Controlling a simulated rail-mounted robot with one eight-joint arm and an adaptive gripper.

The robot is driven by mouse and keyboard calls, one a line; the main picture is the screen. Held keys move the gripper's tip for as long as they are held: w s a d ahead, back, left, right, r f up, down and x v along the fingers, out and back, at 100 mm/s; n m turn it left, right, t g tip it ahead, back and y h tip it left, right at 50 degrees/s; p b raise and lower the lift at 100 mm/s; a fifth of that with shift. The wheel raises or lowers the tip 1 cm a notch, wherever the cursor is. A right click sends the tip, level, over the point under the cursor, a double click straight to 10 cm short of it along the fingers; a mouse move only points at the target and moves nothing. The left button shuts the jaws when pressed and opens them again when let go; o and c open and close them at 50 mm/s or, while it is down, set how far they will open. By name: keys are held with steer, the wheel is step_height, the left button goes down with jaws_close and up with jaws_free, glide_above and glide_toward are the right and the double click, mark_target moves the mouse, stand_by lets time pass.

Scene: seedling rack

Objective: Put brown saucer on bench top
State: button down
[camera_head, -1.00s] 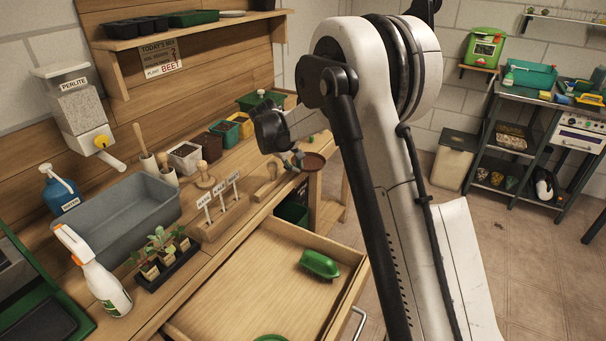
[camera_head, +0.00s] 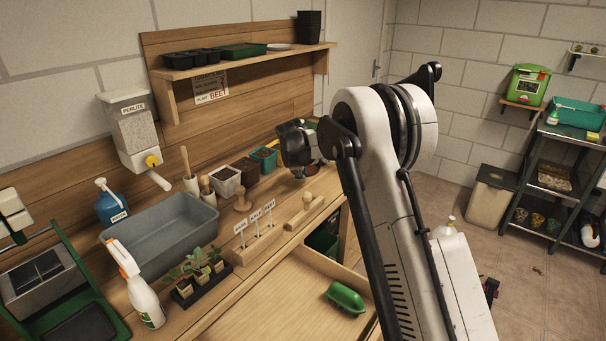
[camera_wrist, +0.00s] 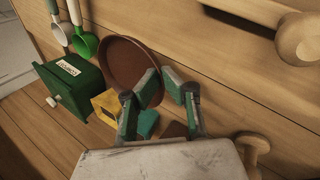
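The brown saucer (camera_wrist: 130,62) is round and shallow, in the upper left-middle of the wrist view. It appears to lie flat on the wooden bench top (camera_wrist: 215,65), close to the green box. My gripper (camera_wrist: 171,80) is open, with an empty gap between its two teal-padded fingers. The left finger overlaps the saucer's rim in the picture; I cannot tell whether they touch. In the head view my gripper (camera_head: 303,172) is low over the far right part of the bench, and it mostly hides the saucer.
A green labelled box (camera_wrist: 75,90) and a yellow pot (camera_wrist: 106,104) stand close to the saucer. A wooden tool (camera_wrist: 295,40) lies at the upper right. In the head view, small pots (camera_head: 245,170) and a label-stake block (camera_head: 258,243) stand left of my gripper. The drawer (camera_head: 285,300) is open.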

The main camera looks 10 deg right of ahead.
mark_target(303, 192)
steer(key=shift+f+b, duration=0.85)
steer(key=shift+f, duration=2.1)
steer(key=shift+f+b, duration=0.45)
steer(key=shift+f, duration=0.15)
steer(key=c, duration=1.8)
jaws_free()
steer(key=shift+c, duration=0.2)
steer(key=shift+s+r, duration=0.1)
steer(key=shift+r, duration=0.05)
steer(key=v, duration=1.2)
steer(key=s+d+r+m, duration=0.1)
steer(key=s+r+m, duration=0.1)
steer(key=s+r, duration=0.45)
steer(key=s+d+r+m+y, duration=0.1)
steer(key=s+d+r+m, duration=0.15)
steer(key=s, duration=0.75)
steer(key=s+r+m, duration=0.2)
steer(key=s+r, duration=0.3)
steer(key=s, duration=0.3)
steer(key=s+f+m+t, duration=0.1)
steer(key=s+f+m, duration=0.2)
steer(key=s, duration=1)
steer(key=s+d+f+m+y, duration=0.1)
steer(key=s+f+m, duration=0.1)
steer(key=s, duration=1.2)
steer(key=shift+f+m+t+y, duration=0.3)
steer(key=shift+f+m+t, duration=0.1)
steer(key=shift+m, duration=0.25)
